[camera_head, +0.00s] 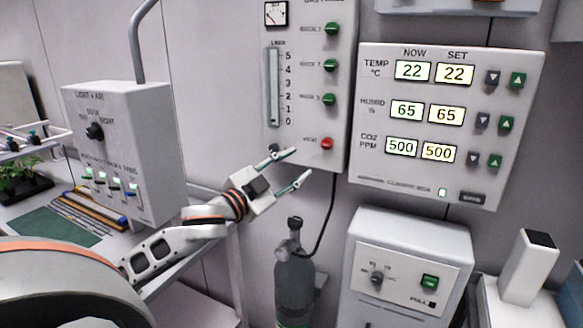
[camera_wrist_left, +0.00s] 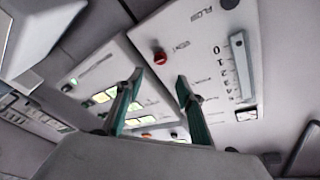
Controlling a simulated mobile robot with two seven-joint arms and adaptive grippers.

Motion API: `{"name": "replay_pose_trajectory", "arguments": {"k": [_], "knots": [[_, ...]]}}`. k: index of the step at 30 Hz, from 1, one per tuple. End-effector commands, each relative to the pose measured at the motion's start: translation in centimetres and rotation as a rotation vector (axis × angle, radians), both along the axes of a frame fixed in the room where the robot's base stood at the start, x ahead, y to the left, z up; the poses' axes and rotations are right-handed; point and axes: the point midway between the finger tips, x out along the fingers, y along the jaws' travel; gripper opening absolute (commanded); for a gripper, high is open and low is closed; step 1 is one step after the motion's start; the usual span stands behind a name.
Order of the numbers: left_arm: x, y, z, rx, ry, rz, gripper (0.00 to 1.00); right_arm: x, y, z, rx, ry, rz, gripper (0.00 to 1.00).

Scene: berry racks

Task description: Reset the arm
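My left gripper (camera_head: 300,163) is in the middle of the head view, its arm coming in from the lower left. Its two green-tipped fingers are apart with nothing between them. It is in front of the lower part of the gas panel (camera_head: 309,60), below and left of the red button (camera_head: 327,143). In the left wrist view the open fingers (camera_wrist_left: 160,76) point toward the panels, with the red button (camera_wrist_left: 160,57) beyond the tips. I cannot tell from these views how close the tips are to the panel. My right gripper is not in view.
A climate panel (camera_head: 370,150) reading 22, 65 and 500 hangs at right. A light control box (camera_head: 150,110) stands at left above a bench. A gas cylinder (camera_head: 294,285) with a hose stands below the gripper. A white unit (camera_head: 400,240) with a dial stands at lower right.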

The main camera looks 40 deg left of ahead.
Motion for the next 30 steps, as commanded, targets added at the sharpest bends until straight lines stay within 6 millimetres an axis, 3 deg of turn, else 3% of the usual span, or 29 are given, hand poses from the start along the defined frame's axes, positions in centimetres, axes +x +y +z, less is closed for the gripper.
{"name": "replay_pose_trajectory", "arguments": {"k": [22, 26, 30], "knots": [[-0.4, 0.0, -0.5, -0.005, 0.006, 0.001, 0.38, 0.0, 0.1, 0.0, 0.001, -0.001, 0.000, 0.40], [-0.3, -0.2, -4.4, -0.039, 0.060, 0.002, 0.38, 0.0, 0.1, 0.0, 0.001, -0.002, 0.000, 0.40], [-1.0, -1.3, -12.8, -0.112, 0.175, 0.004, 0.38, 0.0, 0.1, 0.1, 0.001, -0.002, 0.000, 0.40]]}}
